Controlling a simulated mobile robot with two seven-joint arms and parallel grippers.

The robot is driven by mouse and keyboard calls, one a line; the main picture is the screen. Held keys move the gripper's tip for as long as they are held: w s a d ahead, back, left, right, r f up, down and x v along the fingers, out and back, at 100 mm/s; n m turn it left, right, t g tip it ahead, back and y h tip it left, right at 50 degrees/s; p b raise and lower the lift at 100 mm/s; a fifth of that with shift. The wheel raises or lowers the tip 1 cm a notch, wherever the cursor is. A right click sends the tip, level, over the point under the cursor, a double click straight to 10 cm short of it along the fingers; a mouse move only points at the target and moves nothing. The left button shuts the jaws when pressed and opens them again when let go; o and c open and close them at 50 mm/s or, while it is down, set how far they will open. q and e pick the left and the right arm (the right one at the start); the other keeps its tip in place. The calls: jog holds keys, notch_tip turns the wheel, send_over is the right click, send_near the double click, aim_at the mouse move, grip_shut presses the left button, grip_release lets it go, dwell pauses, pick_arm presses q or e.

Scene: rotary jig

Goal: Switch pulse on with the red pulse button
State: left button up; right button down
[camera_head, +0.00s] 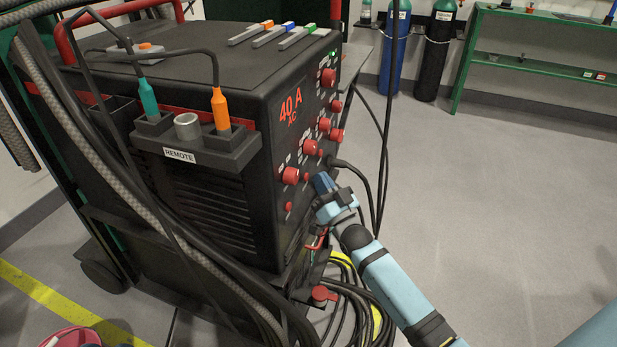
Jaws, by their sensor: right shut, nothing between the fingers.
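A black welding machine (225,75) stands at left centre, with "40 A AC" in orange on its front panel. The panel carries several red knobs, such as the lower left knob (290,175), and small red buttons, such as one at the bottom left (288,207). The labels are too small to read, so I cannot tell which button is pulse. My right gripper (318,182) is shut and empty, its fingertips close to the panel beside a small red button (307,177). I cannot tell whether they touch it. My left gripper is not in view.
A holder marked REMOTE (195,147) on the machine's side holds a teal and an orange plug. Cables hang beside the panel and lie coiled below it. Gas cylinders (434,50) and a green shelf (540,42) stand behind. The floor at right is clear.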

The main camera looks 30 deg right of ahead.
dwell(0.5)
jog(key=shift+w+a, duration=0.3)
jog(key=shift+w, duration=0.05)
dwell(0.4)
jog(key=shift+p, duration=0.3)
jog(key=shift+s+d, duration=0.3)
jog(key=shift+s, duration=0.1)
jog(key=shift+p, duration=0.3)
jog(key=s+d+p, duration=0.1)
jog(key=s+d, duration=0.1)
jog(key=s+d+p, duration=0.1)
jog(key=s+d, duration=0.1)
jog(key=shift+s, duration=0.25)
